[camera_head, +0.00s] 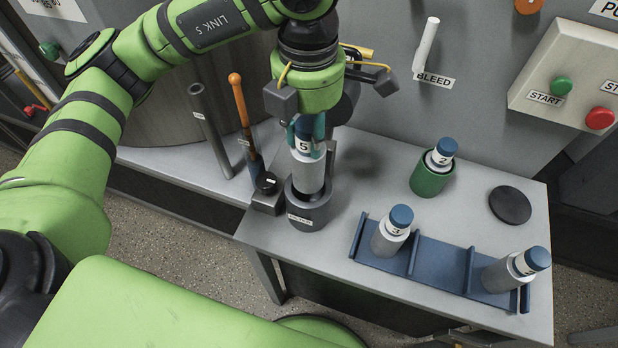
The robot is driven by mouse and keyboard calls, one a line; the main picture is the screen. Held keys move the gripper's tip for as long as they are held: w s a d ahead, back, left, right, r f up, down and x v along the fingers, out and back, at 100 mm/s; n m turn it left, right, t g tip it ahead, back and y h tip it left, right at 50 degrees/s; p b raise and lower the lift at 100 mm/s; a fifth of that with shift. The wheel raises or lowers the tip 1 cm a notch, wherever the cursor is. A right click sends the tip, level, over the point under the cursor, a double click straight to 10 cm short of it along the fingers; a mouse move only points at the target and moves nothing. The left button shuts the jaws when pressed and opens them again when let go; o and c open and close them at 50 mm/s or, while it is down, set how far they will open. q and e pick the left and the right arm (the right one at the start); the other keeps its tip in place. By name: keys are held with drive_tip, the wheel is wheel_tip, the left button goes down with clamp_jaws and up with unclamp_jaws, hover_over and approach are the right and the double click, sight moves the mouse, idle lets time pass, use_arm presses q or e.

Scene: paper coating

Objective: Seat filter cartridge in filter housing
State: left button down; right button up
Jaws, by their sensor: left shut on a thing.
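The filter cartridge (309,171) is a grey-white cylinder with a blue top band marked 5. My left gripper (307,132) is shut on its top from above, with teal fingertips at the band. The cartridge stands about upright, its lower end inside the dark grey filter housing (308,213), a round open cup with a white label at the table's left front. Its bottom is hidden in the cup, so I cannot tell how deep it sits. My right gripper is not in view; a green arm link crosses the bottom left.
A blue rack (436,264) holds cartridges (392,231) and (516,270). A green cup (432,178) holds another cartridge (441,153). A black disc (510,205) lies at right. An orange-handled tool (239,100) and a small dark block (267,195) are left of the housing.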

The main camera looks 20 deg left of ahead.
sight(308, 161)
use_arm(q)
wheel_tip(308, 161, down, 7)
drive_tip(key=shift+f+p, duration=0.15)
drive_tip(key=shift+p, duration=0.35)
wheel_tip(308, 161, down, 4)
drive_tip(key=shift+w+f+p, duration=0.1)
drive_tip(key=shift+f+p, duration=0.15)
drive_tip(key=shift+p, duration=0.1)
drive_tip(key=shift+f, duration=0.1)
drive_tip(key=shift+f+b, duration=0.2)
drive_tip(key=shift+b, duration=0.1)
drive_tip(key=c, duration=0.9)
unclamp_jaws()
drive_tip(key=shift+o, duration=0.2)
drive_tip(key=shift+r, duration=0.15)
